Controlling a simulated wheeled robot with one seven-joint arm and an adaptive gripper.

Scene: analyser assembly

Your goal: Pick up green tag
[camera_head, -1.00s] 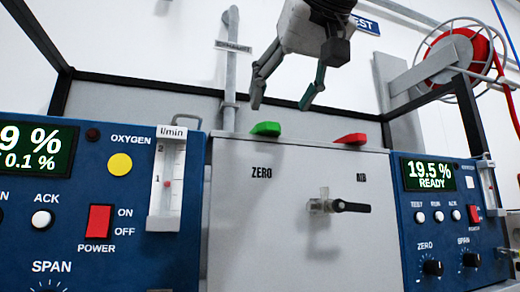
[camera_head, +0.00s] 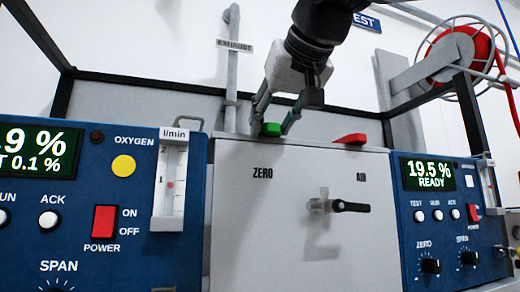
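The green tag (camera_head: 271,130) sits on the top edge of the grey panel box (camera_head: 300,220), above the word ZERO. My gripper (camera_head: 276,131) has come down from above, with one finger at the left side of the tag and the other at its right. The fingers are apart and look to straddle the tag. A small gap seems to show at the right finger; whether either finger touches the tag I cannot tell. The red tag (camera_head: 350,139) lies on the same edge to the right.
A blue analyser (camera_head: 140,225) stands at the left and another (camera_head: 440,240) at the right. A valve with a black handle (camera_head: 350,206) projects from the grey panel. A grey exhaust pipe (camera_head: 232,60) rises behind, and a black frame bar (camera_head: 150,84) runs behind the panel.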

